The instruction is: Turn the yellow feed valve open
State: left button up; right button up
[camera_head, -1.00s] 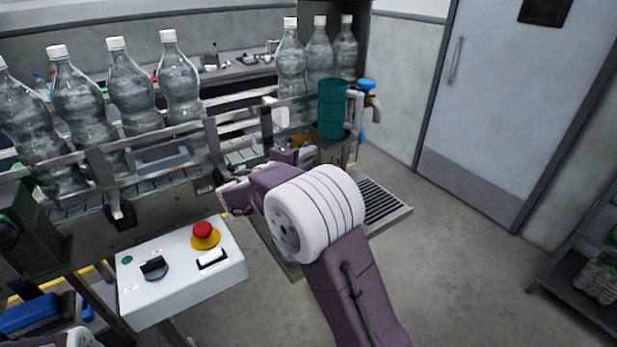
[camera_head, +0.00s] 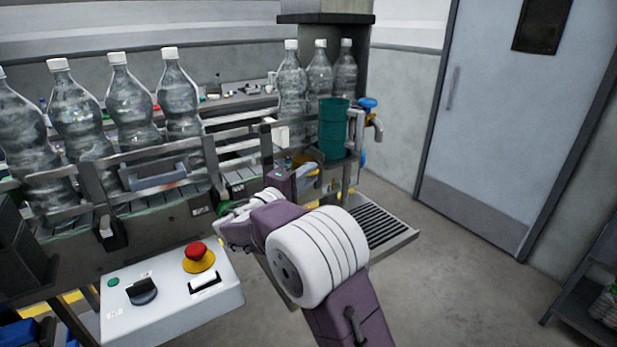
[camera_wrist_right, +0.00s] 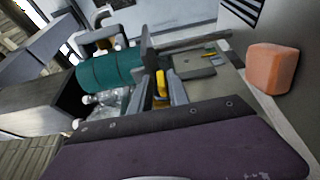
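The yellow feed valve (camera_head: 305,163) shows as a small yellow piece beside the teal drum, partly hidden by my right gripper. In the right wrist view the yellow handle (camera_wrist_right: 161,84) stands between the two grey fingers. My right gripper (camera_head: 296,170) is at the valve, and it also shows in the right wrist view (camera_wrist_right: 157,92). Its fingers are apart, one on each side of the handle; I cannot tell whether either touches it. My left gripper is out of view.
The teal drum (camera_head: 333,129) stands close behind the gripper, with a blue-handled tap (camera_head: 369,108) beside it. Tall bottles (camera_head: 133,105) line the conveyor at left. A white control box (camera_head: 170,300) with a red button stands in front. Floor is free at right.

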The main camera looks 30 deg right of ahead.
jog(key=shift+f, duration=0.1)
jog(key=v, duration=0.9)
jog(key=shift+b, duration=0.3)
